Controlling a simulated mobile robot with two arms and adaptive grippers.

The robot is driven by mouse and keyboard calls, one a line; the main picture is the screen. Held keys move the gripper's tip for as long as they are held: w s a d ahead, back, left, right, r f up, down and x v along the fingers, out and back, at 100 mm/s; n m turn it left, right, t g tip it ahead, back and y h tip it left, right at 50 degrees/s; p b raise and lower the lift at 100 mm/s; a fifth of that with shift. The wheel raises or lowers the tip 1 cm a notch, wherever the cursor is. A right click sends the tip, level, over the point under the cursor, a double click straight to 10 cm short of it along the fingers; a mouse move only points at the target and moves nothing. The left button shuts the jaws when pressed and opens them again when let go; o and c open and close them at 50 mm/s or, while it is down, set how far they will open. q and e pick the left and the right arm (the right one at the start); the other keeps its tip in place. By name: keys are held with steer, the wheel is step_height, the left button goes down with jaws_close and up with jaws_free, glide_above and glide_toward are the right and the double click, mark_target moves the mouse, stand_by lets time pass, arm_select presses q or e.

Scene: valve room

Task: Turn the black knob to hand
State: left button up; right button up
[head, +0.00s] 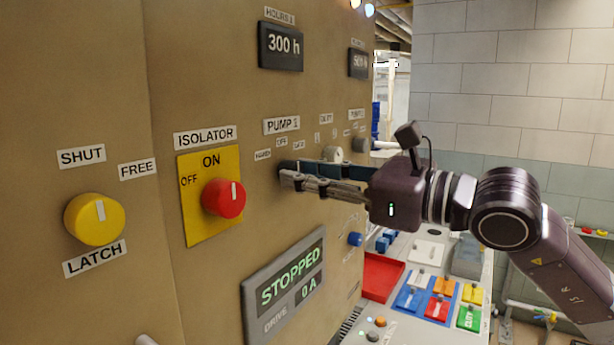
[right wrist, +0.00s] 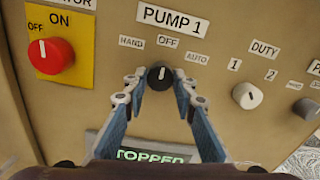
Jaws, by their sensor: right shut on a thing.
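The black knob (right wrist: 160,79) sits on the beige panel under the PUMP 1 label (right wrist: 173,18). Its white mark points up towards OFF (right wrist: 168,43), between HAND (right wrist: 131,42) on the left and AUTO (right wrist: 197,57) on the right. My right gripper (right wrist: 160,84) is shut on the knob, with one finger on each side of it. In the head view the right gripper (head: 284,174) reaches the panel from the right, and its fingers hide the knob. My left gripper is not in view.
Left of the knob is a red ISOLATOR knob (head: 224,198) on a yellow plate, then a yellow knob (head: 95,219). A white DUTY knob (right wrist: 247,96) is to the right. Below is a STOPPED display (head: 285,285). A console with coloured switches (head: 437,308) stands below my right arm.

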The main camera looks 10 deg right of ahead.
steer(key=shift+n+b, duration=3.4)
steer(key=shift+n, duration=0.9)
steer(key=o, duration=1.2)
steer(key=shift+c, duration=0.2)
